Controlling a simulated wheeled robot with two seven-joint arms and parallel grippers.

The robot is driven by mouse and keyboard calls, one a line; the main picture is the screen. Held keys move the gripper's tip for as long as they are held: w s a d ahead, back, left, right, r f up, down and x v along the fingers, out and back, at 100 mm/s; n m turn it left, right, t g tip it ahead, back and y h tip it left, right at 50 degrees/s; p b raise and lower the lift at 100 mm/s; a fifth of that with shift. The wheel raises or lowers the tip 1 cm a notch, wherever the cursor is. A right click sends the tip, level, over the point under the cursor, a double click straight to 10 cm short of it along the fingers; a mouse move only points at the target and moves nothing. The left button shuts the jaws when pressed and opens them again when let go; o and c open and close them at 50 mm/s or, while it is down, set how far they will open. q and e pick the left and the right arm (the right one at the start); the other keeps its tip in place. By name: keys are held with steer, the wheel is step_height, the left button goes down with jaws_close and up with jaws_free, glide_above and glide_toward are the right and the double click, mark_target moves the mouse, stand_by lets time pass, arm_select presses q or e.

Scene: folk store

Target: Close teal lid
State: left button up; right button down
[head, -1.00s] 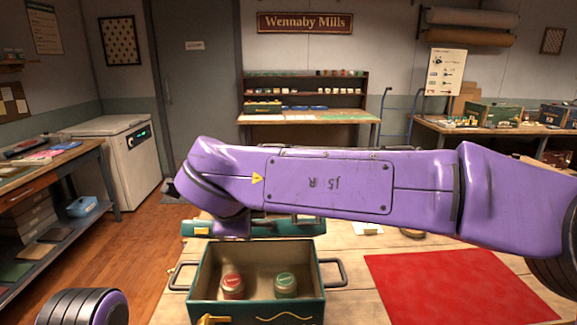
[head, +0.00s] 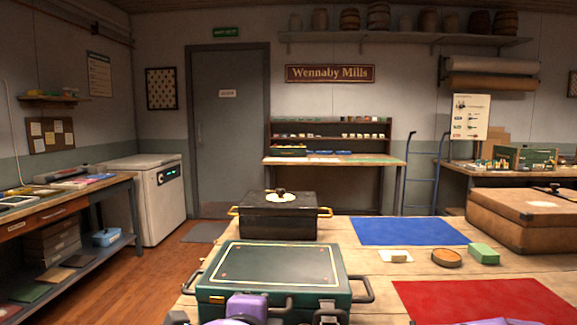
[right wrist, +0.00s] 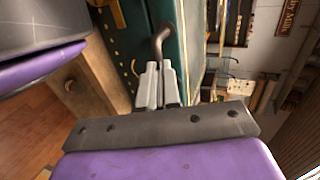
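The teal box (head: 205,303) stands on the wooden table at the lower middle of the head view. Its teal lid (head: 275,262) lies down flat over the box, top face up. Whether it is fully seated cannot be told. In the right wrist view my right gripper's pale fingers (right wrist: 160,85) are close together beside a dark handle (right wrist: 162,42) on the teal box (right wrist: 172,60). No gap holding anything is clear. Purple parts of mine partly cover the box front in the head view. I cannot make out my left gripper's fingers.
A black box (head: 278,222) with gold handles stands behind the teal box. A brown case (head: 525,215) stands at far right.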

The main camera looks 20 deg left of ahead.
steer(key=shift+f, duration=0.15)
stand_by(0.3)
step_height(320, 180, up, 5)
steer(key=p, duration=0.6)
steer(key=s+d+r+b, duration=0.1)
steer(key=s+d+b, duration=0.1)
steer(key=s, duration=0.8)
steer(key=w+d+f+n+g+h+p, duration=0.1)
steer(key=w+d+f, duration=0.45)
steer(key=f, duration=0.25)
steer(key=w+d+f+h+p, duration=0.1)
steer(key=w+d+f+h, duration=0.1)
steer(key=w+d+f, duration=0.35)
steer(key=s+d+f+n+g+h+p, duration=0.1)
steer(key=d+f, duration=0.4)
steer(key=f, duration=0.2)
steer(key=s+d+f+n+g, duration=0.1)
steer(key=d+f, duration=0.4)
steer(key=f, duration=0.3)
steer(key=s+d+f+n+g+h+p, duration=0.1)
steer(key=s+d+f+n+g+p, duration=0.2)
steer(key=s+d+f, duration=1.05)
steer(key=s+d+f+n+g+h, duration=0.1)
steer(key=s+d+n+g, duration=0.1)
steer(key=s+d, duration=0.8)
steer(key=shift+d+f+n+g, duration=0.3)
steer(key=shift+d+g, duration=0.2)
steer(key=shift+g, duration=0.1)
